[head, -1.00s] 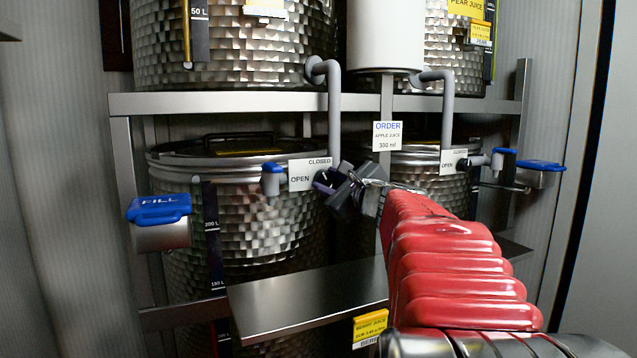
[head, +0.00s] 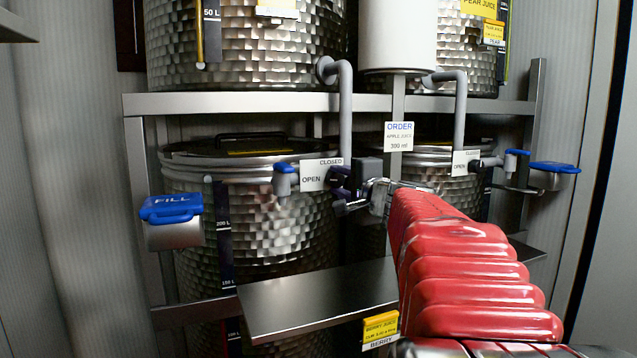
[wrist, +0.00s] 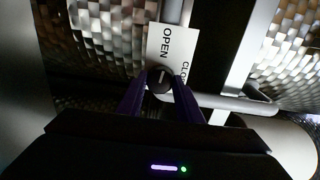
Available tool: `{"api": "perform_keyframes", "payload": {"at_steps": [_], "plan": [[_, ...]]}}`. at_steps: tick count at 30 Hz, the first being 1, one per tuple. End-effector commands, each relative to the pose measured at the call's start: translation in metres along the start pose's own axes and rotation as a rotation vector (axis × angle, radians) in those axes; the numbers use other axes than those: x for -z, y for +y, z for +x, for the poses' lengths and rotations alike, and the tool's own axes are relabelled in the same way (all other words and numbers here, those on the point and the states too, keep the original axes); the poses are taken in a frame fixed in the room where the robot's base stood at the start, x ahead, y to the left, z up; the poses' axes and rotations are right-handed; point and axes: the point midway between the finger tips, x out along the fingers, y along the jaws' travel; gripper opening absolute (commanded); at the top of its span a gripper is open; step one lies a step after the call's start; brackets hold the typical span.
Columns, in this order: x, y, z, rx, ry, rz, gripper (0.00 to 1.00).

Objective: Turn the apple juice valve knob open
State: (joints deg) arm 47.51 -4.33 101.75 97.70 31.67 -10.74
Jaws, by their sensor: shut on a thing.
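The valve knob (wrist: 160,79) is small, round and dark, with a short pale mark on its face. It sits at the edge of a white OPEN/CLOSED plate (head: 321,174) on the left pipe, in front of a dimpled steel tank. The plate also shows in the wrist view (wrist: 172,47). My gripper (wrist: 161,92) has its two purple fingers closed on the knob, one on each side. In the head view my gripper (head: 341,190) is at the plate's right edge and mostly hides the knob. A card (head: 399,136) reads "ORDER apple juice 300 ml".
A blue FILL lever (head: 171,208) is at the left. A second OPEN/CLOSED plate (head: 466,162) and another blue lever (head: 555,168) are at the right. A steel shelf (head: 315,300) lies below my gripper. Pipes and a metal frame rail (head: 250,105) run above it.

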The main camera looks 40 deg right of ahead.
Motion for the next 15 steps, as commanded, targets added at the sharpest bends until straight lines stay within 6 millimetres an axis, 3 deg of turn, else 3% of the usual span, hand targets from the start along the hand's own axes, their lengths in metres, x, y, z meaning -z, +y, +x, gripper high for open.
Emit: {"api": "perform_keyframes", "payload": {"at_steps": [15], "plan": [[-0.0044, 0.0041, 0.0012, -0.006, -0.005, -0.167, 0.1]]}}
